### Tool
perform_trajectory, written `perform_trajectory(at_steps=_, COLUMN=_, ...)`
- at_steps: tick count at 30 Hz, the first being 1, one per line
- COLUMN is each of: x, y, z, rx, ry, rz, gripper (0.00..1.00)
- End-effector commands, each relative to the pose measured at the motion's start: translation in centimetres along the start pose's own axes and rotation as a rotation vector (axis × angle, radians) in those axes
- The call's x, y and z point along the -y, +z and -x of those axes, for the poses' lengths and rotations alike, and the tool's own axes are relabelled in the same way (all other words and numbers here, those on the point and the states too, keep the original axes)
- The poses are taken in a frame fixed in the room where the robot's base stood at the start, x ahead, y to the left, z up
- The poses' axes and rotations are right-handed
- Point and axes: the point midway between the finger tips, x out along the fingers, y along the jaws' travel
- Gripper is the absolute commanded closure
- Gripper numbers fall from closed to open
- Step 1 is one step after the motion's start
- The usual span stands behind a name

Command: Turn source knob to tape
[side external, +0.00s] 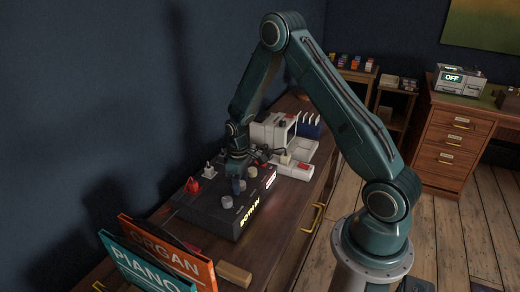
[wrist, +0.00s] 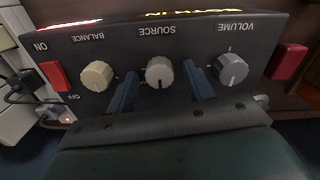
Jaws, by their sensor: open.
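The black control box (side external: 215,212) sits on the wooden cabinet top, with knobs on its upper face. In the wrist view the source knob (wrist: 159,72) is light grey, between the cream balance knob (wrist: 97,75) and the grey volume knob (wrist: 231,72). The labels appear upside down. The source knob's mark appears to point toward the bottom of the picture; tape's position cannot be read. My gripper (wrist: 160,88) is open, its two blue fingers on either side of the source knob; contact is unclear. In the side view my gripper (side external: 238,186) hides that knob.
A red switch (wrist: 53,75) and a red part (wrist: 288,62) flank the knobs. White devices (side external: 272,132) stand behind the box. Orange and teal books (side external: 180,252) and a wooden block (side external: 234,274) are in front.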

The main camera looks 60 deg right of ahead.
Motion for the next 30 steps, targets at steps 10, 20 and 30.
perform_trajectory(at_steps=10, x=-0.01, y=-0.02, z=-0.03, rx=-0.001, ry=0.0, rz=0.0, gripper=0.66)
perform_trajectory(at_steps=20, x=-0.02, y=-0.02, z=-0.01, rx=-0.001, ry=0.001, rz=-0.005, gripper=0.93)
perform_trajectory(at_steps=30, x=-0.03, y=-0.04, z=-0.02, rx=0.001, ry=0.001, rz=-0.104, gripper=0.92)
